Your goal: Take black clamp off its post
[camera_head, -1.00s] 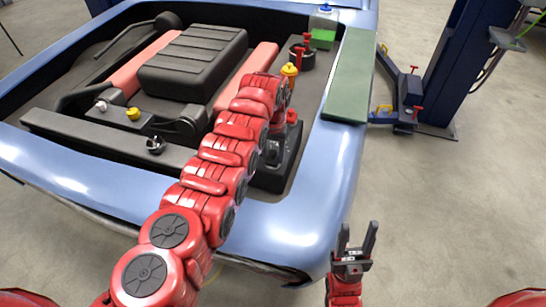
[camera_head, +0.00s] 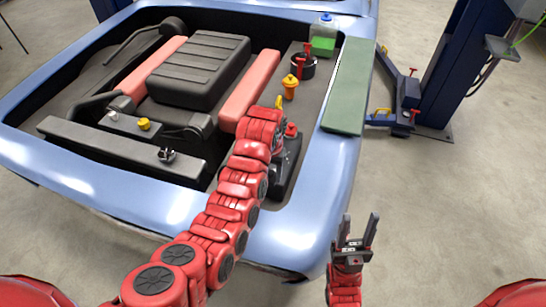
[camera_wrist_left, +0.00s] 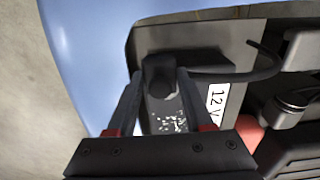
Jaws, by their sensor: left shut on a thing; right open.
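The black clamp (camera_wrist_left: 160,72) shows in the left wrist view, with a black cable curving off to its right. My left gripper (camera_wrist_left: 160,88) is shut on it, one finger on each side. The post is hidden, so I cannot tell whether the clamp still sits around it. The dark battery (camera_head: 285,178) is in the car's engine bay, partly behind my left arm in the head view. Its "12 V" label (camera_wrist_left: 217,100) and white specks show in the left wrist view. My right gripper (camera_head: 356,232) is open and empty, outside the bodywork at the lower right.
A red cap-like part (camera_head: 291,130) stands at the battery. A green pad (camera_head: 348,88) lies on the right fender. A blue lift post (camera_head: 455,65) stands right. Floor around my right gripper is clear.

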